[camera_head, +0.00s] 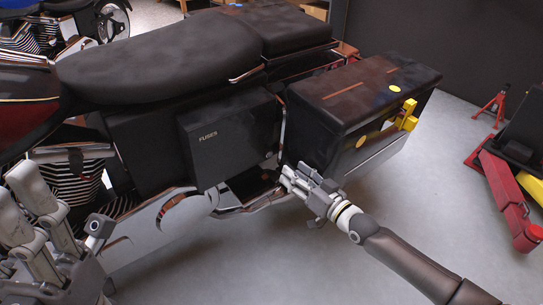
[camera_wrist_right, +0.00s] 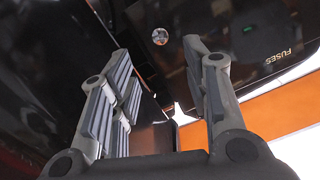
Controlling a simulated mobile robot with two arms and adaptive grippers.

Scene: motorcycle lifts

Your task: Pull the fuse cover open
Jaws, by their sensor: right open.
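The fuse cover (camera_head: 232,142) is a black panel marked "FUSES" on the motorcycle's side, below the seat. It stands out from the side panel; I cannot tell whether it is ajar. In the right wrist view its lettered face (camera_wrist_right: 275,35) is at the upper right. My right gripper (camera_head: 290,178) is below and right of the cover's lower right corner, apart from the lettering. In the wrist view its fingers (camera_wrist_right: 158,75) are spread with nothing held between them. My left gripper (camera_head: 22,200) is at the lower left, cut by the frame, its opening unclear.
A small round silver fitting (camera_wrist_right: 160,36) shows beyond the right fingers. A black saddlebag (camera_head: 350,105) with a yellow latch is right of the cover. The black seat (camera_head: 160,55) is above. A red lift (camera_head: 505,190) stands at the far right. Grey floor is clear around my right arm.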

